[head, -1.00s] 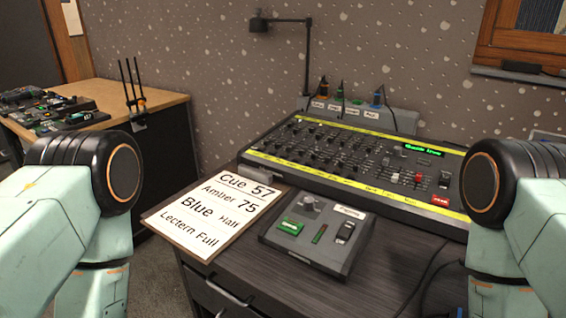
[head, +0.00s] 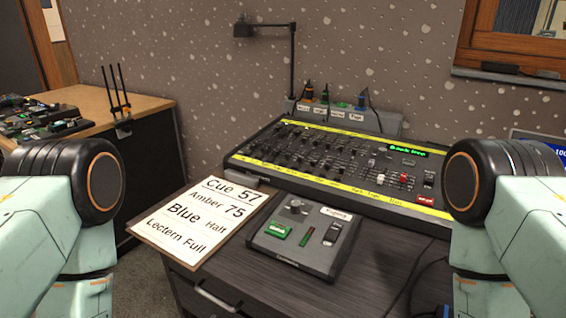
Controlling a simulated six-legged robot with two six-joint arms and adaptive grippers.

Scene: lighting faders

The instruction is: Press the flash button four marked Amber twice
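The lighting console (head: 268,171) lies on the dark desk, with yellow label strips, rows of faders and small buttons, and a green lit display (head: 408,149). The flash buttons' marks are too small to read, so I cannot tell which one is button four, Amber. A cue card (head: 203,221) left of the console reads Cue 57, Amber 75, Blue Half, Lectern Full. My left and right arms show at the picture's two sides. Neither gripper's fingers are in view, and nothing of mine touches the console.
A small grey control box (head: 303,236) with a knob, a green button and a rocker switch stands in front of the console. A black lamp (head: 293,65) and a labelled connector box (head: 348,118) stand behind. A wooden side table (head: 145,112) holds more gear. Black cables lie at the desk's right.

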